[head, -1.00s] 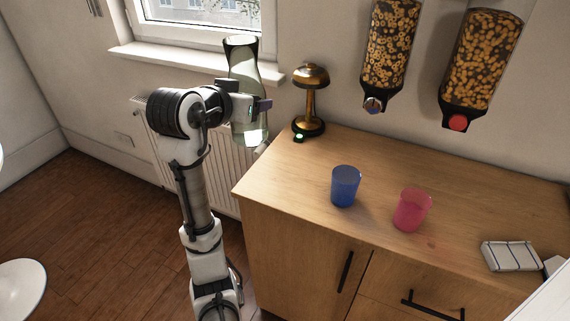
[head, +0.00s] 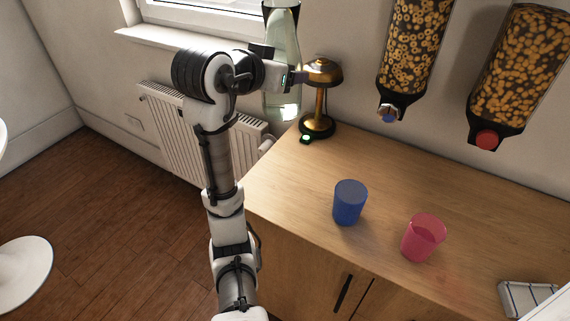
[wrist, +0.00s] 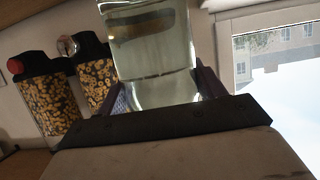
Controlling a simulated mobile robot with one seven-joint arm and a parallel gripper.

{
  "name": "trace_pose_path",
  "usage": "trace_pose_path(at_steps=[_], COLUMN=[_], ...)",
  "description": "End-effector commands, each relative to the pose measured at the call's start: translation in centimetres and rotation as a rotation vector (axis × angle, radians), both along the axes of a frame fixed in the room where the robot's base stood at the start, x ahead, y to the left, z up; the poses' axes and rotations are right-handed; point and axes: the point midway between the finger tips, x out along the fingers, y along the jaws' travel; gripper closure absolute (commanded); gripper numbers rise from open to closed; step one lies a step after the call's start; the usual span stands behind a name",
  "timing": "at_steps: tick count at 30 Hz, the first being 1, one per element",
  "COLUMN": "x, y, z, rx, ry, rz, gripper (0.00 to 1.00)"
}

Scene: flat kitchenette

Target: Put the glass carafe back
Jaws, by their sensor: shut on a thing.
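The glass carafe (head: 284,40) is clear and greenish with a dark rim, and it is held upright in the air left of the brass lamp. My gripper (head: 290,78) is shut on the carafe's body. In the wrist view the carafe (wrist: 150,45) stands between the two fingers of my gripper (wrist: 160,95). The carafe is in front of the wall by the window, near the counter's back left corner. Part of its body is hidden behind my gripper in the head view.
The wooden counter (head: 290,190) holds the brass lamp (head: 319,95), a blue cup (head: 349,203), a pink cup (head: 423,238) and a folded striped cloth (head: 527,298). Two cereal dispensers (head: 415,45) hang on the wall. A radiator (head: 185,125) is below the window sill (head: 180,38).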

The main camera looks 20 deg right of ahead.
Motion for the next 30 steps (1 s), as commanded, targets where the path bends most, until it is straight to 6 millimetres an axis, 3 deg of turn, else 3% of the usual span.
trace_pose_path(at_steps=[21,30], x=[-0.1,0.0], y=[0.0,0.0], z=[-12.9,-15.7], rx=[-0.002,-0.003], ry=[0.003,-0.003], rz=[0.002,0.001], gripper=[0.84,0.84])
